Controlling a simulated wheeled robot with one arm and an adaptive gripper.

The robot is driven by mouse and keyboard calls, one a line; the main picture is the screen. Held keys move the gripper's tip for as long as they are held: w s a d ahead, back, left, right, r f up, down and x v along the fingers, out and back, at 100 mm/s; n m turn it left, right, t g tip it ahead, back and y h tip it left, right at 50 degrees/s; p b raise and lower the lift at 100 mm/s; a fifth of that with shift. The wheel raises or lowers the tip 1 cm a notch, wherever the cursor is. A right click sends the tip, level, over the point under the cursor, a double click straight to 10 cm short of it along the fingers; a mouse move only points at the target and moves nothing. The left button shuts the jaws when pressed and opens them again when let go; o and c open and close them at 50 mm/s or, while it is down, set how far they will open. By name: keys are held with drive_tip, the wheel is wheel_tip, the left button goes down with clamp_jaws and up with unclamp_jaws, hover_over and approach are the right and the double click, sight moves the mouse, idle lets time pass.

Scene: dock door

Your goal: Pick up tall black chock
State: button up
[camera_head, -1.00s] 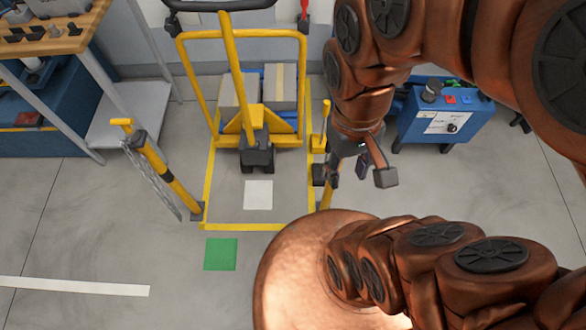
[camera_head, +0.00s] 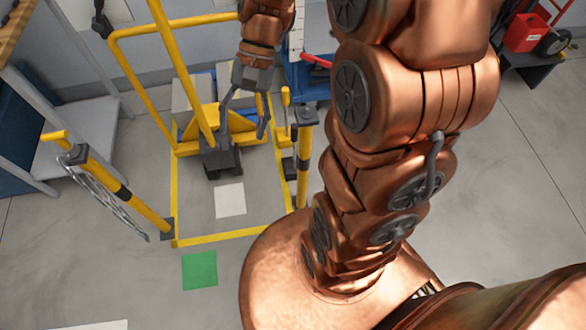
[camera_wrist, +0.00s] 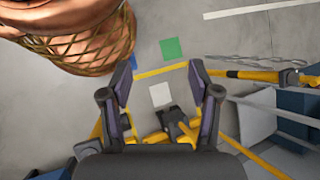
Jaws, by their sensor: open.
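I cannot make out a tall black chock for sure in either view. A small dark object (camera_head: 288,167) stands on the floor by the foot of the right yellow post, too small to identify. My gripper (camera_head: 243,116) is open and empty, hanging fingers down in front of the yellow cart. In the head view its fingers overlap the cart's lower front. In the wrist view my gripper (camera_wrist: 160,90) has its fingers spread, with bare floor and a white floor square between them and nothing held.
The yellow cart (camera_head: 180,85) carries boxes and has a dark wheel block (camera_head: 220,160) at its front. Yellow posts (camera_head: 303,160) (camera_head: 135,190) flank the taped bay. A shelf (camera_head: 85,135) stands left and a red can (camera_head: 526,32) far right. Floor around the green square (camera_head: 199,270) is clear.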

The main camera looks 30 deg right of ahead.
drive_tip(key=w+d+f+m+t+y+b, duration=0.1)
drive_tip(key=w+d+f+m+y+b, duration=0.4)
drive_tip(key=w+f, duration=0.6)
drive_tip(key=m+t+y+b, duration=0.4)
drive_tip(key=m+t+b, duration=0.45)
drive_tip(key=b, duration=0.45)
hover_over(294, 132)
drive_tip(key=a, duration=0.3)
wheel_tip(294, 132, down, 25)
drive_tip(key=s+d+f+m+t+b, duration=0.3)
drive_tip(key=d+f+m+t+b, duration=0.15)
drive_tip(key=d+f, duration=0.75)
drive_tip(key=shift+m, duration=0.3)
drive_tip(key=shift+w+a+f+b, duration=0.45)
drive_tip(key=shift+w+a, duration=0.3)
drive_tip(key=shift+a, duration=0.6)
drive_tip(key=shift+w+a+f+b, duration=0.35)
drive_tip(key=shift+w+a+f, duration=0.25)
drive_tip(key=shift+a, duration=0.75)
drive_tip(key=shift+w+a+f+b, duration=0.4)
drive_tip(key=shift+w+a, duration=0.45)
drive_tip(key=shift+a, duration=0.5)
clamp_jaws()
